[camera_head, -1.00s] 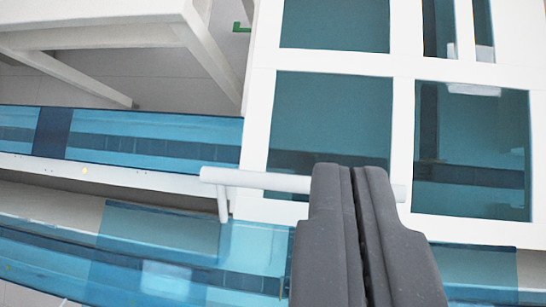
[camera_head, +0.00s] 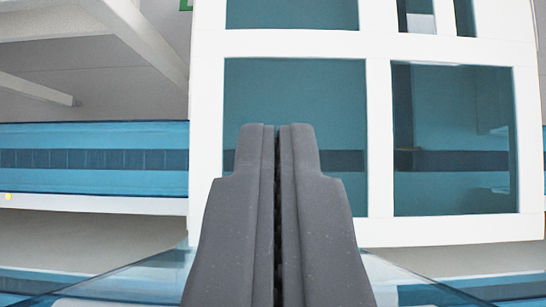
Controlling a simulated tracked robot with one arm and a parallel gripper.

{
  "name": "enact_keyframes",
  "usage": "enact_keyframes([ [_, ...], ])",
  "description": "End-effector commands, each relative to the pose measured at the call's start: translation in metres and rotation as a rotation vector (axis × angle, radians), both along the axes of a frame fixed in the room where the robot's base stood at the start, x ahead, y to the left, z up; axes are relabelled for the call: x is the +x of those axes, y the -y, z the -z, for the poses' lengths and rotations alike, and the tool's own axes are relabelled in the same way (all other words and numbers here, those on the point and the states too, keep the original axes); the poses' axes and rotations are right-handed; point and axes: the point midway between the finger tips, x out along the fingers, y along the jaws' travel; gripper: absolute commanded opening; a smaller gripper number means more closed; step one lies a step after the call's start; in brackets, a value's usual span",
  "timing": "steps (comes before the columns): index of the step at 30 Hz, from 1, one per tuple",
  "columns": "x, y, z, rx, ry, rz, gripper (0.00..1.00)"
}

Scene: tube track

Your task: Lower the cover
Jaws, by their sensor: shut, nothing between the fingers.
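The cover (camera_head: 380,120) is a white frame with dark teal see-through panes. It fills the middle and right of the view and stands nearly square to the camera. My gripper (camera_head: 277,135) is shut and empty. Its dark grey fingers point up in the picture, in front of the lower left pane. I cannot tell whether they touch the cover. The cover's white bar handle does not show now; the fingers may hide it. My gripper also hides part of the cover's lower left edge.
A blue see-through tube with a dark band (camera_head: 90,160) runs across the left, beside the cover. Pale beams (camera_head: 140,40) stand at the upper left. More clear blue panels (camera_head: 130,280) lie along the bottom.

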Motion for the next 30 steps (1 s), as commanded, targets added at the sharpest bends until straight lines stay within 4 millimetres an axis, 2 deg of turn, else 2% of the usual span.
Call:
enact_keyframes([
  [15,-0.031,-0.006,-0.002,-0.001,0.001,0.001,0.0],
  [28,-0.034,-0.006,0.0,0.0,0.0,0.0,0.0],
  [29,-0.032,-0.03,0.0,0.0,0.004,-0.005,0.0],
  [30,-0.034,-0.022,0.0,0.001,0.002,-0.003,0.0],
])
